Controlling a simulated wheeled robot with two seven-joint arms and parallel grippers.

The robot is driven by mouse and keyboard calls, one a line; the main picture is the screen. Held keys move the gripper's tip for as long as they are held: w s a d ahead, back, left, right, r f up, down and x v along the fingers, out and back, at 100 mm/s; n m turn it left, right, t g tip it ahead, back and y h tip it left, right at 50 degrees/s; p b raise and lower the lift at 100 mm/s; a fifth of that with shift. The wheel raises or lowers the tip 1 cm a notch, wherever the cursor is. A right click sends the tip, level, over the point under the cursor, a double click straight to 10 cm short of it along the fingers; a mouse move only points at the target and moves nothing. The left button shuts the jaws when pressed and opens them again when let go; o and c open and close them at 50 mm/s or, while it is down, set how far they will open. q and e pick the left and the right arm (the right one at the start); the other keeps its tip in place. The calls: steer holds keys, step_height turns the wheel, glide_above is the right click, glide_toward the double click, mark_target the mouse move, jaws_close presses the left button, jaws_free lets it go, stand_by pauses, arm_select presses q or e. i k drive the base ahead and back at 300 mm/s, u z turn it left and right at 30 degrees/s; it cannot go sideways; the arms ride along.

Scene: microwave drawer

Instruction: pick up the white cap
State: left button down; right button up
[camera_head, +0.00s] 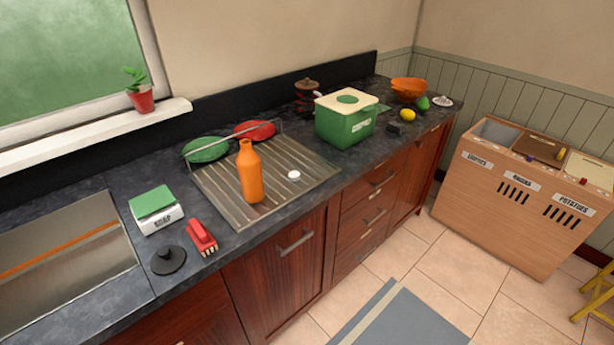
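A small round white cap (294,175) lies on the right part of the ribbed metal draining board (228,211) on the counter. It lies apart from the orange bottle (250,176), which stands upright to its left. The cap is in full view, with nothing over it. Neither of my grippers shows in the head view.
A wire rack with a green plate (206,149) and a red plate (255,131) stands behind the bottle. A green bin with a cream lid (345,119) stands right of the board.

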mark_target(293, 175)
steer(key=k, duration=1.35)
steer(key=z, duration=0.6)
steer(key=i, duration=0.6)
steer(key=z, duration=1.05)
steer(key=i, duration=1.6)
steer(key=u, duration=1.05)
steer(key=i, duration=0.6)
steer(key=u, duration=0.65)
